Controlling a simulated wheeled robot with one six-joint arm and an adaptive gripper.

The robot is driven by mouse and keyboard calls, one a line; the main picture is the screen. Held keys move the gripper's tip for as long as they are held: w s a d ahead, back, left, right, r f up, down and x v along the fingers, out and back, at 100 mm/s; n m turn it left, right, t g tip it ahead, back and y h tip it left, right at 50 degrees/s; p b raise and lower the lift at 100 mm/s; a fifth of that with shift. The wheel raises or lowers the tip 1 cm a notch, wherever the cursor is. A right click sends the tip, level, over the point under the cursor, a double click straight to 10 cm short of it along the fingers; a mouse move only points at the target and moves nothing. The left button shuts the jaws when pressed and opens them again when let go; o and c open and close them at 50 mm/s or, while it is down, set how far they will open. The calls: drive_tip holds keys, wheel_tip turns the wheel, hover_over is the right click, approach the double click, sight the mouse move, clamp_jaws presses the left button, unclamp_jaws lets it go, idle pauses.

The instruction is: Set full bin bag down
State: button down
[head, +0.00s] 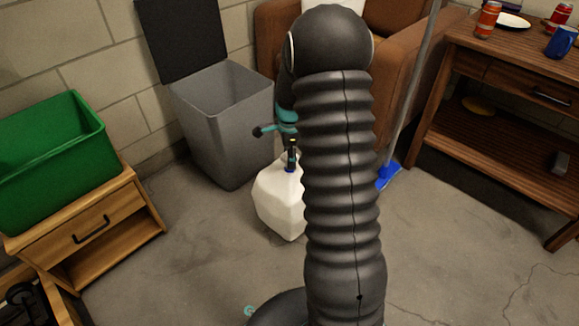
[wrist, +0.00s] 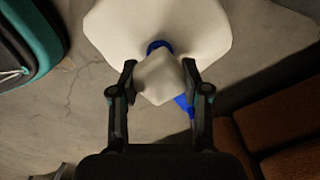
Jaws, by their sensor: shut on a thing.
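The full bin bag (head: 280,203) is white with a blue tie and hangs upright beneath my gripper (head: 291,150). In the wrist view the bag (wrist: 205,28) fills the top middle, and its gathered top is between the two fingers of my gripper (wrist: 158,80). My gripper is shut on that top, just above the blue tie (wrist: 158,46). My arm hides the right side of the bag in the head view. I cannot tell whether its bottom touches the floor (head: 215,265).
A grey bin (head: 225,125) with its dark lid up stands behind the bag. A brown armchair (head: 408,60) is behind my arm. A blue mop head (head: 388,175) is right of it. A green crate (head: 55,165) sits on a wooden cabinet at left; a wooden table (head: 510,130) stands right.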

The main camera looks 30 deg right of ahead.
sight(290, 188)
drive_tip(key=shift+w+f+b, duration=0.15)
drive_tip(key=shift+f+b, duration=0.25)
drive_tip(key=shift+f, duration=1.7)
drive_tip(key=c, duration=0.5)
unclamp_jaws()
drive_tip(key=shift+c, duration=0.2)
